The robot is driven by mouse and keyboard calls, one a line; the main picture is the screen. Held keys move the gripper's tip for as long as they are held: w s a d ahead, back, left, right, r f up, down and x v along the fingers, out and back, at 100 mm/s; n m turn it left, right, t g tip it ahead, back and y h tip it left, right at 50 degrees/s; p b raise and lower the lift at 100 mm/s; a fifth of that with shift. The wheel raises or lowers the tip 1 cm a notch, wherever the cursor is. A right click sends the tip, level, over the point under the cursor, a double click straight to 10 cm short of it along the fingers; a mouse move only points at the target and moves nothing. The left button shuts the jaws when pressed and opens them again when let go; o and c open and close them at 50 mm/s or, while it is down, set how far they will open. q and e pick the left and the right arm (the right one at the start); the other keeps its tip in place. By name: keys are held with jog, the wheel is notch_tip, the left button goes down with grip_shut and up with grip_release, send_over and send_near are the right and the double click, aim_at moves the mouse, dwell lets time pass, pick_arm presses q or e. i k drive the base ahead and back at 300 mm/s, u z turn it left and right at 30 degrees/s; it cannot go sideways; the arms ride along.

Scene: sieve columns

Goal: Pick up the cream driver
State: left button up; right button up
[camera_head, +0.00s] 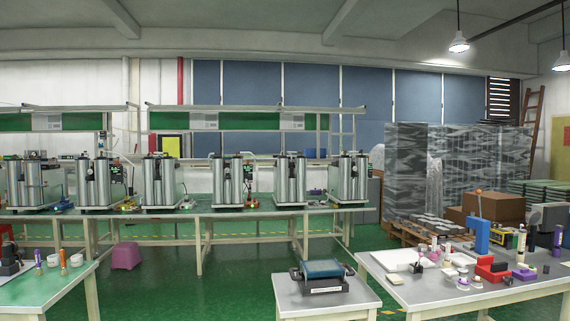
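Several upright, driver-like tools show, all small at this distance. On the right table, a slim cream one with dark parts (521,241) stands near the back; it may be the cream driver, but I cannot tell for sure. A purple and dark one (558,238) stands to its right. On the left table, a purple one (38,260) and an orange one (62,260) stand upright. Neither of my grippers is in view.
The right table (440,291) is crowded with small parts, a blue stand (482,236) and red blocks (491,269). A small table (290,300) holds a dark tray device (321,275). A purple stool (125,256) stands on the green floor. Metal column machines line the back bench (250,215).

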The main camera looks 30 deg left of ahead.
aim_at(522, 236)
jog(key=z, duration=0.35)
jog(key=i, duration=1)
jog(key=z, duration=0.95)
jog(key=i, duration=1.1)
jog(key=u, duration=0.35)
jog(key=i, duration=1.8)
jog(key=z, duration=1.05)
jog(key=i, duration=1.3)
jog(key=z, duration=0.1)
